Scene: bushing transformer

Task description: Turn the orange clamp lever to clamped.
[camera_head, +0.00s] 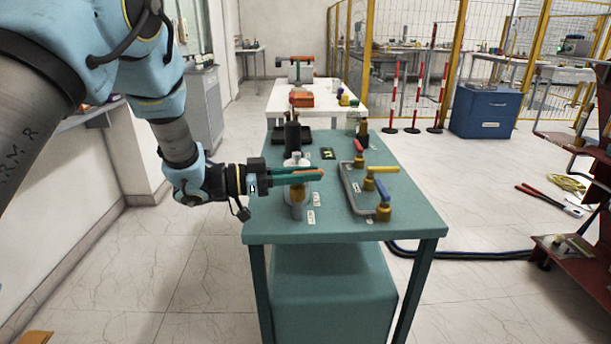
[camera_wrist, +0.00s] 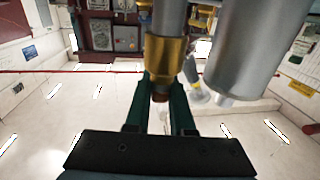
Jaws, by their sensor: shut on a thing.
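My gripper (camera_head: 322,172) reaches in from the left over the near part of the green table, its dark green fingers lying level across the top of a grey-and-brass fitting (camera_head: 297,208). A thin orange strip, which looks like the clamp lever (camera_head: 300,172), shows between the fingers. In the wrist view my gripper (camera_wrist: 161,108) has its fingers on both sides of a small brown-orange end (camera_wrist: 160,96) below a brass collar (camera_wrist: 165,62). The fingers look shut on it. The fingers hide most of the lever, and I cannot tell its clamp position.
Dark parts (camera_head: 292,138) stand behind. A grey cylinder (camera_wrist: 242,50) is close at right in the wrist view.

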